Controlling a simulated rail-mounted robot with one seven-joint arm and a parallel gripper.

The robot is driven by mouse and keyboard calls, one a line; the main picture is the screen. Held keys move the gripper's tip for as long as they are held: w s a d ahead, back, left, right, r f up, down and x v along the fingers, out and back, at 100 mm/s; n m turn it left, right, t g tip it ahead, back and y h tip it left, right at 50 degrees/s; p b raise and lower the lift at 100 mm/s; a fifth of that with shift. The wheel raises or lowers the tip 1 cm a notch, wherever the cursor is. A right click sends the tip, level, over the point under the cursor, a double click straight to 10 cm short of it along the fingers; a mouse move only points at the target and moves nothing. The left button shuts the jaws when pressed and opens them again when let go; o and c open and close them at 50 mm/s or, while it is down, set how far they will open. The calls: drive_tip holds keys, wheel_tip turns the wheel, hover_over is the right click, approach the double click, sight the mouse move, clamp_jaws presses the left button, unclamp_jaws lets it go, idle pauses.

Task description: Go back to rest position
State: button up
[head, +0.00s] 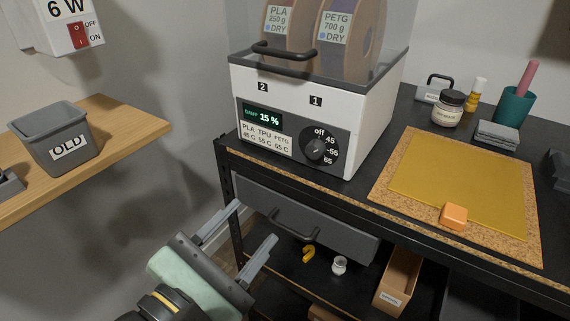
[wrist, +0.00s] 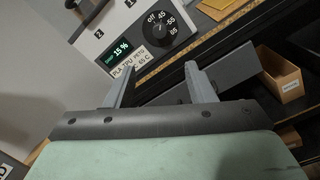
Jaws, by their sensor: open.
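My gripper (head: 245,240) is open and empty in the lower middle of the head view, in front of the left end of the grey drawer (head: 330,228). In the wrist view my gripper (wrist: 165,90) shows its two fingers spread apart, with nothing between them. The white filament dryer (head: 290,110) stands on the black bench above and beyond it; its dial (wrist: 160,27) and 15 % display show in the wrist view. The drawer looks closed, with its dark handle (head: 292,222) in front.
An orange block (head: 453,216) sits on a yellow mat (head: 440,178) at right. A shelf below holds a yellow hook (head: 308,253), a small white jar (head: 339,265) and a cardboard bin (head: 398,280). A wooden shelf (head: 125,127) with a grey OLD bin (head: 60,140) is at left.

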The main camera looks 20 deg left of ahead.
drive_tip(key=w+d+m+g+h+p, duration=0.4)
drive_tip(key=w+d+g+p, duration=0.15)
drive_tip(key=d, duration=0.25)
drive_tip(key=s+d+f+m+g+y+p, duration=0.1)
drive_tip(key=d+m+g+y+p, duration=0.8)
drive_tip(key=d+m, duration=1)
drive_tip(key=m+g+p, duration=0.2)
drive_tip(key=p, duration=0.2)
drive_tip(key=shift+f+m+g, duration=0.15)
drive_tip(key=shift+m+g, duration=0.15)
drive_tip(key=shift+g, duration=0.05)
